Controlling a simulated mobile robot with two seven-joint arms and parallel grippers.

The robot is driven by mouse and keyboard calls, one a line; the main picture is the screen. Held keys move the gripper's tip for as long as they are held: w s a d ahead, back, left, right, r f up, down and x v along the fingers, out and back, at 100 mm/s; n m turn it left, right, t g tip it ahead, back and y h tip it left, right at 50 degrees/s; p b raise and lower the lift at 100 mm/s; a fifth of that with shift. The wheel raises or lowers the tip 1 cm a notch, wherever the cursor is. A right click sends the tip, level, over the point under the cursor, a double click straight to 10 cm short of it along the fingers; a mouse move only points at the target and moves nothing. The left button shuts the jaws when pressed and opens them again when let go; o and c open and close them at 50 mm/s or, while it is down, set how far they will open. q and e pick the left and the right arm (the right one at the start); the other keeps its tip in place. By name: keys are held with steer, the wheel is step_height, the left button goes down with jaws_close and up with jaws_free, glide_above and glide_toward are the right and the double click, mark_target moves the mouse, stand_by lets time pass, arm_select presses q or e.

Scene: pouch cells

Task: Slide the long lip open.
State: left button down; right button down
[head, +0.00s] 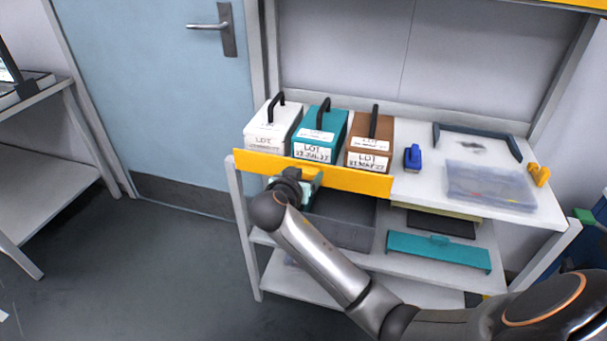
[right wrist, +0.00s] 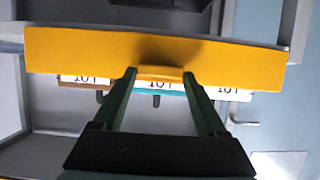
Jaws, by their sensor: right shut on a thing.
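The long lip is a yellow bar (head: 352,181) along the front edge of the shelf's upper board, in front of three boxes. In the right wrist view the lip (right wrist: 80,50) runs across the top, with a small tab (right wrist: 158,72) at its middle. My right gripper (head: 310,178) is at the front of the lip, left of its middle in the head view. In the right wrist view its two green fingers (right wrist: 158,78) are shut on the tab, one on each side. My left gripper is not in view.
White (head: 268,137), teal (head: 318,135) and brown (head: 370,142) boxes with black handles stand behind the lip. A blue item (head: 412,159) and a clear tray (head: 490,188) lie to the right. A teal bar (head: 438,253) lies on the lower shelf. A door (head: 160,90) is at the left.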

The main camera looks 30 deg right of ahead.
step_height(320, 180, down, 6)
steer(key=b, duration=0.4)
steer(key=shift+f, duration=0.2)
jaws_free()
